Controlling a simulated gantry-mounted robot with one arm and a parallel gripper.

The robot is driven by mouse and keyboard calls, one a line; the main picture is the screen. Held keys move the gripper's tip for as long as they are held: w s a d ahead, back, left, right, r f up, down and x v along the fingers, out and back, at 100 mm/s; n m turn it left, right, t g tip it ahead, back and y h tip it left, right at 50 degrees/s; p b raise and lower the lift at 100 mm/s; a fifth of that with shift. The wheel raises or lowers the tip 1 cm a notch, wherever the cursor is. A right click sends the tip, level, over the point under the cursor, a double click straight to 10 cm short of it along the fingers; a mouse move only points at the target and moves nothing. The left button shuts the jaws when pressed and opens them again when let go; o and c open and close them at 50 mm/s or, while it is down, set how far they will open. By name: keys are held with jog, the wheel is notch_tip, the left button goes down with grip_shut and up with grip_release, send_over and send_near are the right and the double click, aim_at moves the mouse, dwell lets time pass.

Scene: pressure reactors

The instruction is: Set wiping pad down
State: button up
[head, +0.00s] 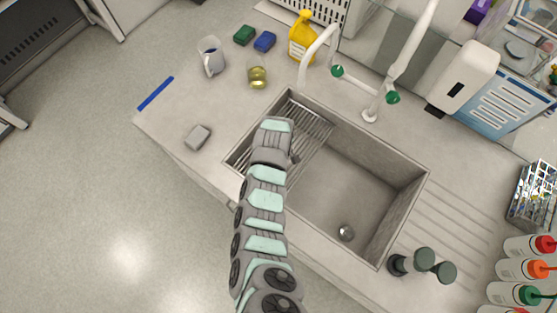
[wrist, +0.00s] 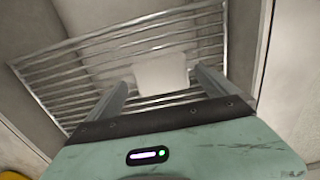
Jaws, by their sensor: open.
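A pale, flat pad (wrist: 160,73), apparently the wiping pad, is over the bars of the metal drying rack (wrist: 75,70) in the wrist view. It seems to lie on the bars. My gripper (wrist: 164,80) is open, its two fingers on either side of the pad with gaps between. In the head view the rack (head: 318,140) spans the left part of the sink (head: 330,195). My arm hides the pad and my fingers there.
A grey block (head: 198,137) lies on the left counter. The faucet (head: 316,55) rises behind the rack. Dark green-topped items (head: 423,263) stand at the front right.

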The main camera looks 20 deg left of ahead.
notch_tip(320, 180, up, 11)
jog(key=shift+b, duration=0.3)
